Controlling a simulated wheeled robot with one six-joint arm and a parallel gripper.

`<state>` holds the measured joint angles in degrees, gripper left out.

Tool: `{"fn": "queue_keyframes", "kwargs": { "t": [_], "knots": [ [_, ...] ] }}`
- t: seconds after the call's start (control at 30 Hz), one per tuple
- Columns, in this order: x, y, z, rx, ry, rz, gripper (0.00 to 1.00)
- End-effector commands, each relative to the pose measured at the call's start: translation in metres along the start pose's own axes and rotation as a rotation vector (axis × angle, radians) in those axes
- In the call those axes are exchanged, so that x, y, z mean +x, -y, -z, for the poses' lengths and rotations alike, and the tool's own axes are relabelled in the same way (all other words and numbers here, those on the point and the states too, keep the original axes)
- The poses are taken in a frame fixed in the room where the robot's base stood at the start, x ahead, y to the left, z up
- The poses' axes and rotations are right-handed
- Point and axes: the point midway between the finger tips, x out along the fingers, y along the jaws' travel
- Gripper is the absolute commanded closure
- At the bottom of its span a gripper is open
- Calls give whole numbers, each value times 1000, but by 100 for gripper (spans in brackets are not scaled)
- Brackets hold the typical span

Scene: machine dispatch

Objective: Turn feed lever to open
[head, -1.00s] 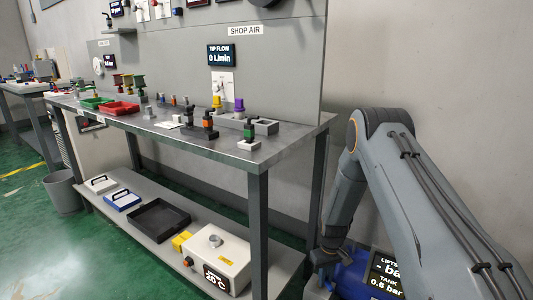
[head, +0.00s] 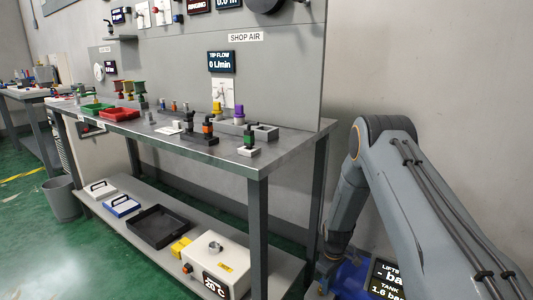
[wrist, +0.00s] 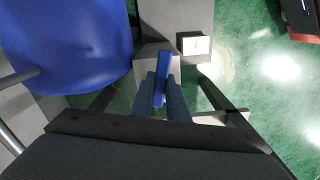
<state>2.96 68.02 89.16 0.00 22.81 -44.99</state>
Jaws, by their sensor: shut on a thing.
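In the wrist view a slim blue lever (wrist: 163,72) stands between the two fingers of my gripper (wrist: 162,94), above a grey block. My gripper is shut on this lever, and the fingers hide part of it. A large blue tank (wrist: 70,40) is close by on the left. In the head view my arm reaches down at the right to the blue tank (head: 350,275) on the floor. The display (head: 386,280) beside it reads TANK 1.6 bar. I cannot tell from these views how far the lever is turned.
A steel workbench (head: 285,150) with small fixtures stands left of my arm. Its lower shelf holds a white box (head: 216,262) and a black tray (head: 158,226). In the wrist view a grey plate with a white square (wrist: 196,45) is beyond the lever; green floor lies right.

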Motion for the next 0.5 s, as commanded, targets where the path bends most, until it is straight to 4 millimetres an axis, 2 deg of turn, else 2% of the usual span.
{"fn": "queue_keyframes", "kwargs": {
  "t": [0.23, 0.5],
  "knots": [
    [0, -6, 1, -206, 0, -1, 100],
    [0, -6, 1, -248, 0, 0, 100]
  ]
}}
